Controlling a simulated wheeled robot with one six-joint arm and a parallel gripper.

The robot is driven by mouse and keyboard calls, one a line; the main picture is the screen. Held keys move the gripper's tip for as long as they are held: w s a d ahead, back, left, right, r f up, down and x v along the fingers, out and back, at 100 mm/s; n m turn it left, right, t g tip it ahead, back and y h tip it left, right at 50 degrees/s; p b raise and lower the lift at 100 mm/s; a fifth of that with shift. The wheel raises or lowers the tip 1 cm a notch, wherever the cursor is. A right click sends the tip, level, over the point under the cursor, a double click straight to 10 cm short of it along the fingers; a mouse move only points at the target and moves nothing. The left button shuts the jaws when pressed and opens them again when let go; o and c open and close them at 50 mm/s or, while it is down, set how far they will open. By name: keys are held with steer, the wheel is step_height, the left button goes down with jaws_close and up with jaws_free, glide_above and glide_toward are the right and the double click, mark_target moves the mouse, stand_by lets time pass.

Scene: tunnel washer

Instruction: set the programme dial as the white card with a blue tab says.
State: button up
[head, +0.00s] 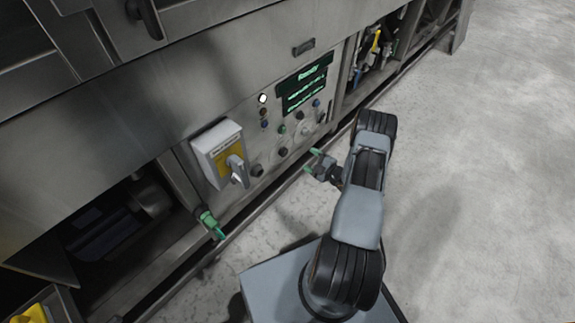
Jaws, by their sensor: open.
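The control panel (283,122) is on the steel machine front, with a dark display (303,84) showing green text, "Ready" at the top. Several small knobs and buttons sit below it, and a pale round dial (304,128) seems to be among them. Its pointer and markings are too small to read, and I cannot tell for sure that it is the programme dial. My gripper (312,161) has green fingertips and is open and empty, just in front of the panel's lower right part, apparently apart from it. I cannot make out a white card with a blue tab.
A white switch box (207,144) with a yellow label and grey lever juts out left of the panel. A green-ended fitting (211,223) sticks out below it. An open bay (377,50) holds tools at the right. The floor (480,190) on the right is clear.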

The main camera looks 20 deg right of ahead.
mark_target(286, 153)
step_height(286, 153, down, 4)
steer(key=s+a+t+y+b, duration=0.1)
steer(key=s, duration=0.1)
steer(key=b+x, duration=0.4)
steer(key=x, duration=0.9)
steer(key=shift+a, duration=0.15)
steer(key=shift+c, duration=0.4)
steer(key=c, duration=0.8)
steer(key=shift+c, duration=0.2)
